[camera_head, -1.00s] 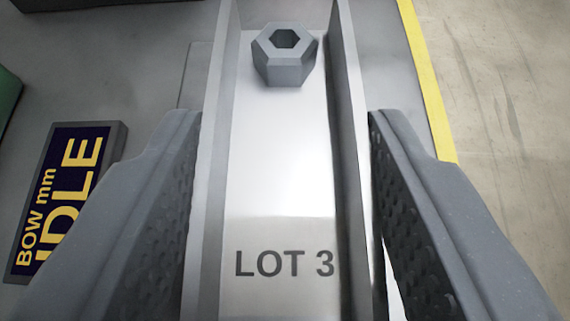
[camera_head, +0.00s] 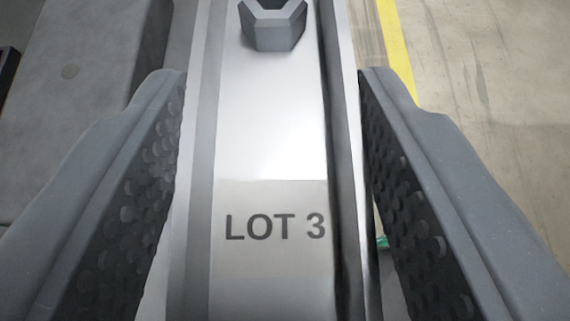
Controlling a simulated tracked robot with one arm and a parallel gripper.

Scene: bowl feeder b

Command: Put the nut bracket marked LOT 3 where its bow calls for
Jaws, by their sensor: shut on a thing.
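The nut bracket (camera_head: 268,130) is a shiny metal channel with raised side walls. It runs up the middle of the head camera view and is marked LOT 3 in dark letters. A grey hex nut (camera_head: 272,25) stands on it at the top edge, partly cut off by the frame. My gripper (camera_head: 270,85) has a dark textured finger on each side of the bracket and is shut on it. The bracket's far and near ends are out of view. The bow display is not in view now.
A grey surface (camera_head: 75,90) lies at the left, with a dark object (camera_head: 8,70) at its left edge. Bare concrete floor (camera_head: 500,90) with a yellow line (camera_head: 396,45) is at the right. A small green thing (camera_head: 383,242) shows beside the right finger.

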